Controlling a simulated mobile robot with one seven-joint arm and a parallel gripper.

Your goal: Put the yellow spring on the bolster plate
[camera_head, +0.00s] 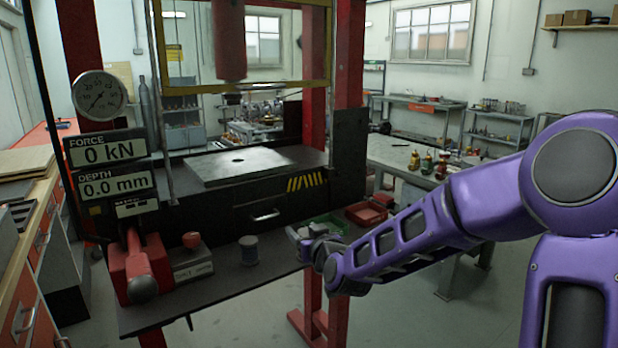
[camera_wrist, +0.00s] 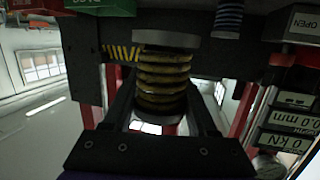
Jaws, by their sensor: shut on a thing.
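The yellow spring (camera_wrist: 163,78) has dark yellow coils between flat grey ends, and fills the middle of the wrist view. My gripper (camera_wrist: 160,92) is shut on it, with a dark finger on either side. In the head view my gripper (camera_head: 318,248) is at the shelf's right end, in front of the press and below plate height. I cannot make out the spring there. The bolster plate (camera_head: 225,173) is a flat grey plate with a small central hole, on the press bed. Its top looks clear. I cannot identify the plate in the wrist view.
A grey-blue spring (camera_head: 248,250) stands on the front shelf (camera_head: 220,290), right of a red lever unit (camera_head: 140,270). A green bin (camera_head: 325,224) and a red bin (camera_head: 366,213) lie near my gripper. A red ram (camera_head: 228,40) hangs above the plate.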

